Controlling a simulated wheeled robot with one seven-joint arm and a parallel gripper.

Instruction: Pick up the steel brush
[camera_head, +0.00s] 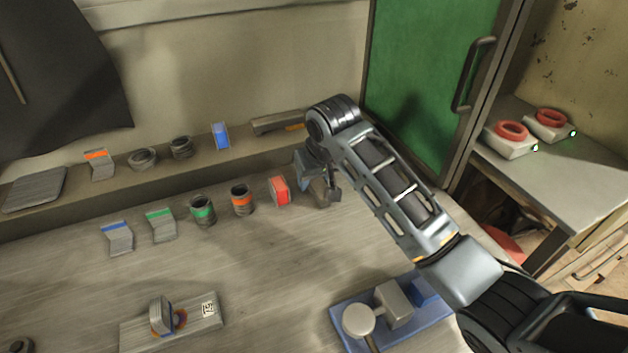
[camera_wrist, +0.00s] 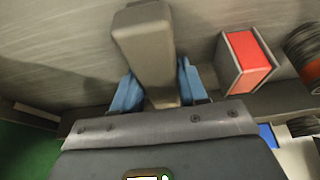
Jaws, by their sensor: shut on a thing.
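My gripper (camera_head: 318,178) is over the back right of the bench, in front of the shelf ledge. Its blue fingers (camera_wrist: 160,88) are shut on a grey-brown block-like bar (camera_wrist: 147,45), which also shows as a small grey piece at the gripper in the head view (camera_head: 334,194). The bar sticks out past the fingertips. I cannot tell from its plain faces whether it is the steel brush; no bristles show. In the head view I cannot tell whether it touches the bench.
A red-faced block (camera_head: 279,190) stands just left of my gripper; it also shows in the wrist view (camera_wrist: 245,62). Several banded pieces line the bench. A long grey bar (camera_head: 275,122) lies on the ledge behind. A blue mat (camera_head: 340,322) holds tools in front. Mid-bench is clear.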

